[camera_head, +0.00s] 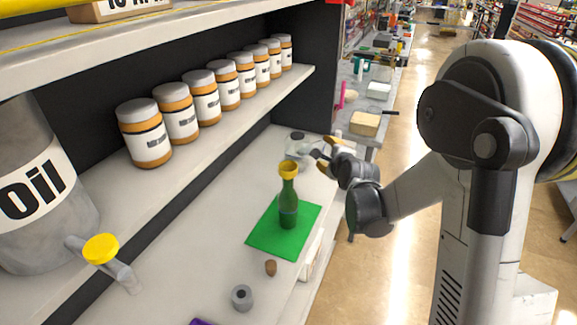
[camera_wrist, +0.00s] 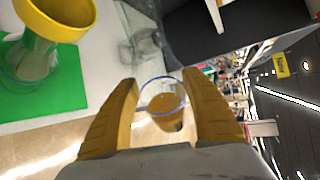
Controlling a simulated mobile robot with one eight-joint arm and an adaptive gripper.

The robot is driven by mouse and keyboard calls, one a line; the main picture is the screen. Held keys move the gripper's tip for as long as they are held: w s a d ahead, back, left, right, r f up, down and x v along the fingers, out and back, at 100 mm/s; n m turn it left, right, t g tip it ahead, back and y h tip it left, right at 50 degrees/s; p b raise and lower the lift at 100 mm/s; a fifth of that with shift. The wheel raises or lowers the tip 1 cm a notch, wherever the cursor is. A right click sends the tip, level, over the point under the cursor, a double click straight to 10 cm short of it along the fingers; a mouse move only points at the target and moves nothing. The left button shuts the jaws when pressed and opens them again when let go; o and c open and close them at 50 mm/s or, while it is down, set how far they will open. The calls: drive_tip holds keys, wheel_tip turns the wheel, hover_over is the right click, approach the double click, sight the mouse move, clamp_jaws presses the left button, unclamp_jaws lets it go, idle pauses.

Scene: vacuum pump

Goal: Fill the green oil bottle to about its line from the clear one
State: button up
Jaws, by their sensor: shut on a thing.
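The green oil bottle (camera_head: 288,210) stands upright on a green mat (camera_head: 266,240), with a yellow funnel (camera_head: 289,168) in its mouth. In the wrist view the yellow funnel (camera_wrist: 55,18) sits at upper left above the bottle's shoulder (camera_wrist: 35,62). My gripper (camera_head: 326,153) is behind and right of the funnel, apart from it. In the wrist view my gripper (camera_wrist: 160,100) is shut on the clear bottle (camera_wrist: 163,97), whose round glass rim and amber oil show between the yellow fingers. Its exact tilt is hard to tell. The green bottle's line and oil level cannot be made out.
A clear glass jar (camera_head: 297,147) stands behind the funnel. A brown stopper (camera_head: 271,268) and a grey ring (camera_head: 242,297) lie in front of the mat. A large oil container (camera_head: 45,190) with a yellow-capped spout is at left. Several labelled jars (camera_head: 180,115) line the upper shelf.

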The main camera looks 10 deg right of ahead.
drive_tip(key=shift+a+r, duration=0.15)
drive_tip(key=shift+r, duration=0.1)
idle(0.3)
drive_tip(key=shift+d, duration=0.2)
drive_tip(key=shift+a+r, duration=0.15)
drive_tip(key=shift+r+n+p, duration=0.1)
drive_tip(key=shift+n+p, duration=0.2)
idle(0.4)
